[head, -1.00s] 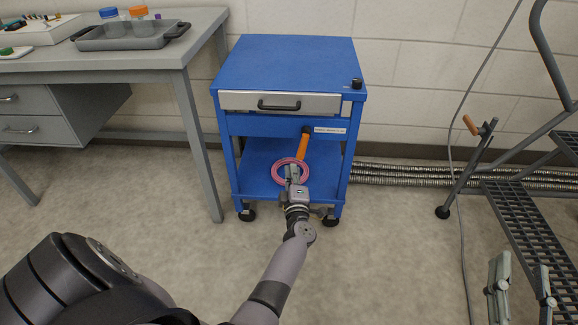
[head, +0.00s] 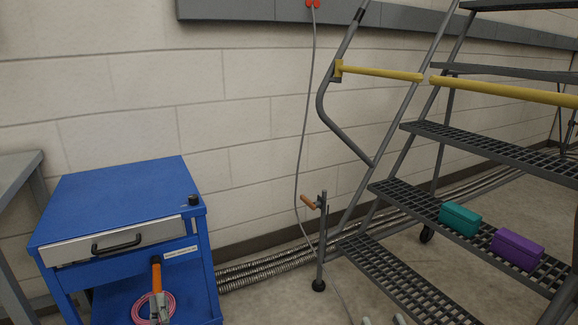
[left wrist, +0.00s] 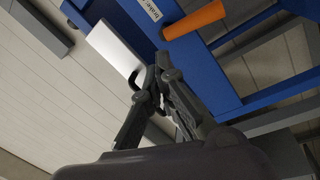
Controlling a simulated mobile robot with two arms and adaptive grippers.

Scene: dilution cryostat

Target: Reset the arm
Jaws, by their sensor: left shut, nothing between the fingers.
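My left gripper (head: 160,305) is low in the head view, in front of the blue cart (head: 118,198). In the left wrist view its fingers (left wrist: 160,68) are together with nothing between them. An orange handle (head: 156,277) is just above it in the head view and shows at the top of the left wrist view (left wrist: 195,20). A pink ring-shaped coil (head: 139,308) shows around the gripper's outline; I cannot tell whether they touch. Two separated fingertips of my right gripper (head: 383,321) just enter the bottom edge; the rest of it is out of view.
Grey mesh steps (head: 400,283) with yellow rails fill the right side. A teal box (head: 460,218) and a purple box (head: 517,249) sit on one step. A grey cable (head: 300,150) hangs down the wall. Flexible metal pipes (head: 262,270) run along the floor. A grey table (head: 18,170) edges in at left.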

